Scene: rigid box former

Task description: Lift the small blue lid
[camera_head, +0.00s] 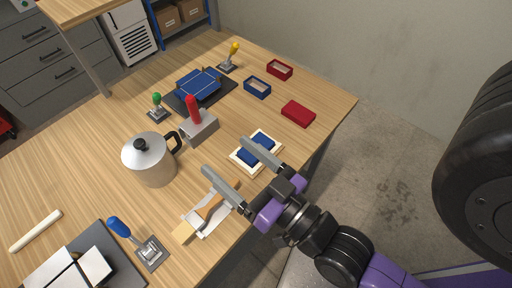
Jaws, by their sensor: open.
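Blue pieces (248,157) lie on a cream tray (236,154) near the table's right edge. One finger of my gripper crosses in front of them, so I cannot tell whether they are one small blue lid or two parts. My gripper (224,154) is open and empty, with its fingers wide apart. One fingertip overlaps the cream tray in the picture; the other is to its left. Whether the finger touches anything cannot be told. A small blue open box (257,88) stands farther back.
A red lid (298,113) and a red open box (279,70) lie at the back right. A metal pot (150,163) and a grey block with a red handle (199,128) stand left of my gripper. A brown-handled tool on white pieces (205,212) lies nearer. Open floor is right.

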